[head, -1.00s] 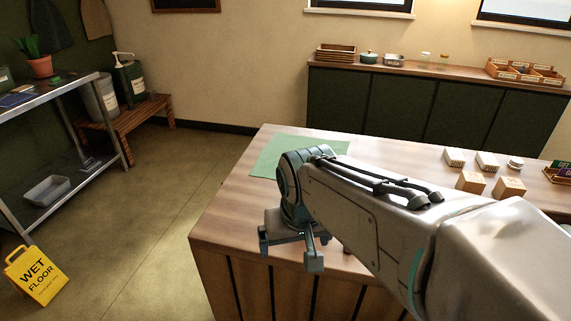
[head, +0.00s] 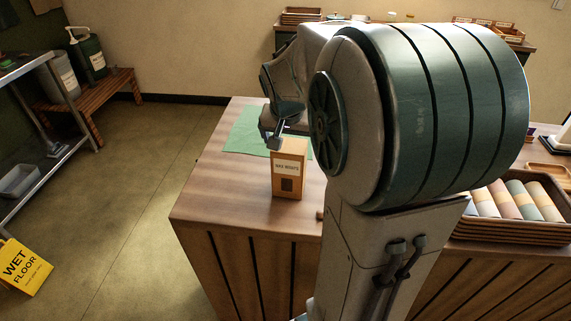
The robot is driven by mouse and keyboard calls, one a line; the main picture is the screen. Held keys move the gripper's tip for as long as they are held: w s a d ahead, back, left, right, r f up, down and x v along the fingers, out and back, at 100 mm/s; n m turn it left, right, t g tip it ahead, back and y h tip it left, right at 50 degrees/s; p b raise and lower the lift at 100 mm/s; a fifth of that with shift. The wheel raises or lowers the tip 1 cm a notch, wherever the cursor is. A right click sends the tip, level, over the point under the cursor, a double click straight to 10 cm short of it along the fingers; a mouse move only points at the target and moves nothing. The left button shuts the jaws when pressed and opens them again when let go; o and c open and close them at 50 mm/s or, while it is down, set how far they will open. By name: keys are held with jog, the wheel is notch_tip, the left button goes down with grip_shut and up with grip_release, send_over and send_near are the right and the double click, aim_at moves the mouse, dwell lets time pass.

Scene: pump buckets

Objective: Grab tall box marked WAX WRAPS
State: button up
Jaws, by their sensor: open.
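A tall tan box with a white label (head: 287,180) stands upright near the left end of the wooden counter (head: 225,192). Its small label looks like WAX WRAPS, and a dark square shows below it. My gripper (head: 278,136) is open at the box's top, at its upper left in the head view. One finger shows clearly there; the other is hard to make out. I cannot tell whether the fingers touch the box. My arm hides much of the counter to the right.
A green mat (head: 243,134) lies behind the box. A woven tray (head: 510,233) of rolled cloths stands right of my arm. A yellow wet floor sign (head: 22,266), a wooden bench (head: 92,98) and a metal table (head: 50,75) are at left. The floor between is open.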

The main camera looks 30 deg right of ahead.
aim_at(289, 145)
jog(key=shift+a+p+x, duration=0.15)
jog(key=shift+p+x, duration=0.15)
jog(key=shift+x, duration=1.1)
jog(key=shift+a+p+x, duration=0.15)
jog(key=shift+p+x, duration=0.15)
jog(key=shift+x, duration=1.05)
jog(key=shift+w, duration=0.1)
jog(key=c, duration=1.3)
jog(key=shift+c, duration=0.8)
jog(key=shift+r, duration=0.1)
